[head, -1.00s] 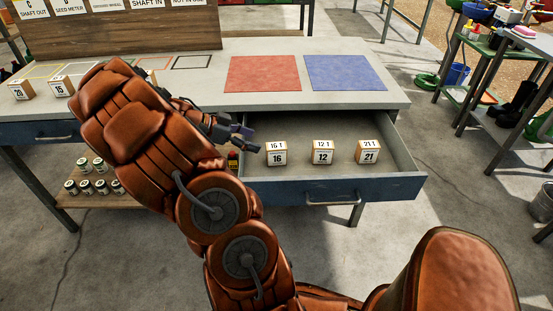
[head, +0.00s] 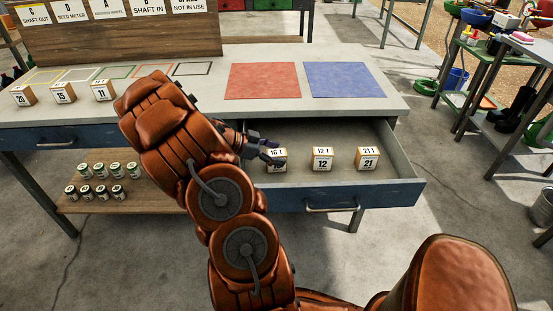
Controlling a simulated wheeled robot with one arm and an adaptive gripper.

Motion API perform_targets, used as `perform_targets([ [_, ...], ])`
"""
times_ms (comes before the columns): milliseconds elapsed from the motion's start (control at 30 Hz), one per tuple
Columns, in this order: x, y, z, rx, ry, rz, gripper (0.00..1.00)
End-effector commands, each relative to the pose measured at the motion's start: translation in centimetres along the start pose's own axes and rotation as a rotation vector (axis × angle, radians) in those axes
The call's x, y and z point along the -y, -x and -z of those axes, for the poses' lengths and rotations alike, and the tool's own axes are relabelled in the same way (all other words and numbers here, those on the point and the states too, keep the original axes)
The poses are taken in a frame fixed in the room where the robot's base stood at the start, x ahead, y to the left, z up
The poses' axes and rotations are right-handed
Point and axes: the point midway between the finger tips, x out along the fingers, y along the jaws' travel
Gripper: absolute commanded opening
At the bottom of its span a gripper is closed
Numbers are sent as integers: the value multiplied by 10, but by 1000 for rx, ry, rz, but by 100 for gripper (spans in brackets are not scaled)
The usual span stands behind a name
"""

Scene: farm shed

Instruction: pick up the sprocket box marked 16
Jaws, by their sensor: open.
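The sprocket box marked 16 (head: 278,155) stands in the open drawer (head: 373,192), at the left of a row of three small boxes. Its top label reads 16 T, and my gripper covers part of its front face. My gripper (head: 273,152) is open and sits at the box's left side, with the fingertips over or against it. I cannot tell from this view whether the fingers straddle the box or touch it. The box marked 12 (head: 322,160) and the box marked 21 (head: 367,160) stand apart to its right.
Boxes marked 20 (head: 24,96), 15 (head: 63,92) and 11 (head: 103,90) stand on the bench top at left. A red mat (head: 262,80) and a blue mat (head: 346,79) lie on the bench behind the drawer. Several jars (head: 100,170) stand on the lower shelf.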

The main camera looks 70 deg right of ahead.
Motion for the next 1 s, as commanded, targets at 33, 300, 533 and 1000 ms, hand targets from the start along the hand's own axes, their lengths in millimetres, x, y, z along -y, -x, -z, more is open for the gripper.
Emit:
perform_targets([
  [33,0,-2,0,0,1,0,76],
  [300,0,-2,0,0,1,1,71],
  [533,0,-2,0,0,1,1,47],
  [1000,0,-2,0,0,1,1,2],
])
